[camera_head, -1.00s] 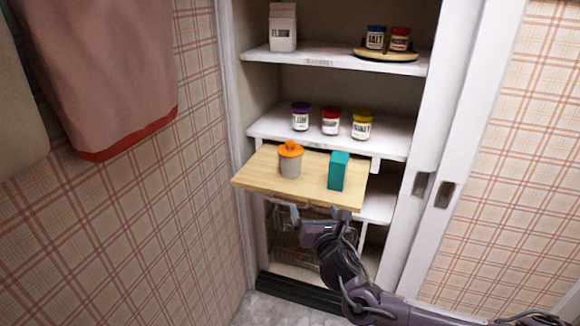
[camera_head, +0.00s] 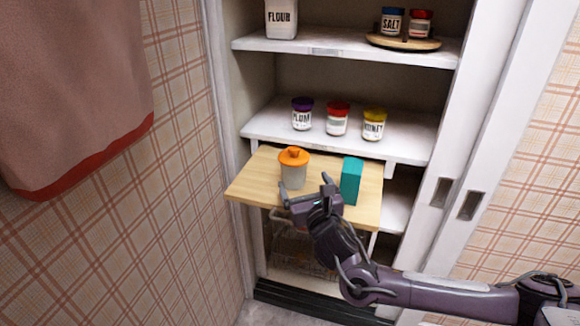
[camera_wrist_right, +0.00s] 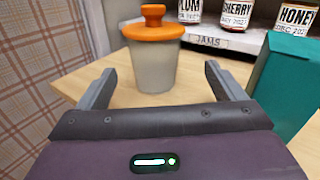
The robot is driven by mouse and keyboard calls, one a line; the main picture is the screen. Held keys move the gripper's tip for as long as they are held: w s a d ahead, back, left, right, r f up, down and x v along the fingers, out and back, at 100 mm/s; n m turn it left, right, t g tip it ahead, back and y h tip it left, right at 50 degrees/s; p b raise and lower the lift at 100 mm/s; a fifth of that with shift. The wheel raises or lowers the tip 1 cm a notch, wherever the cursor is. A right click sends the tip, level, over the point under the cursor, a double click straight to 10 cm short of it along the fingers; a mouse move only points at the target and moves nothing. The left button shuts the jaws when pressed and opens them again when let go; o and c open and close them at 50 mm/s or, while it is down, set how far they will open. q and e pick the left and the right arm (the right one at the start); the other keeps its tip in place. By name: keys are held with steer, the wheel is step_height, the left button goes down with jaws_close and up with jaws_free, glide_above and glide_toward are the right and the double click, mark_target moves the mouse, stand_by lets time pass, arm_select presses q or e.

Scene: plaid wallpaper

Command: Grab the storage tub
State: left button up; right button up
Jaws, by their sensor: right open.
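The storage tub (camera_head: 293,172) is a pale grey cup with an orange knobbed lid, upright on a pull-out wooden board (camera_head: 250,184). In the right wrist view the tub (camera_wrist_right: 153,64) stands just beyond and between my open fingers. My right gripper (camera_head: 304,187) is open and empty over the board's front part, close to the tub; I see no contact. In the right wrist view its fingers (camera_wrist_right: 158,90) point at the tub. My left gripper is not in view.
A teal box (camera_head: 351,181) stands on the board to the right of the tub. Several jars, including a plum jar (camera_head: 302,115), stand on the shelf above. A wire basket (camera_head: 300,252) is below. The patterned wall (camera_head: 178,150) is on the left.

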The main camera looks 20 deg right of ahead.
mark_target(298, 173)
steer(key=shift+w+r, duration=0.25)
steer(key=shift+w, duration=0.5)
steer(key=w, duration=0.5)
steer(key=shift+w+a, duration=0.2)
steer(key=shift+w, duration=0.2)
steer(key=c, duration=1.1)
steer(key=shift+o, duration=0.2)
steer(key=shift+r, duration=0.15)
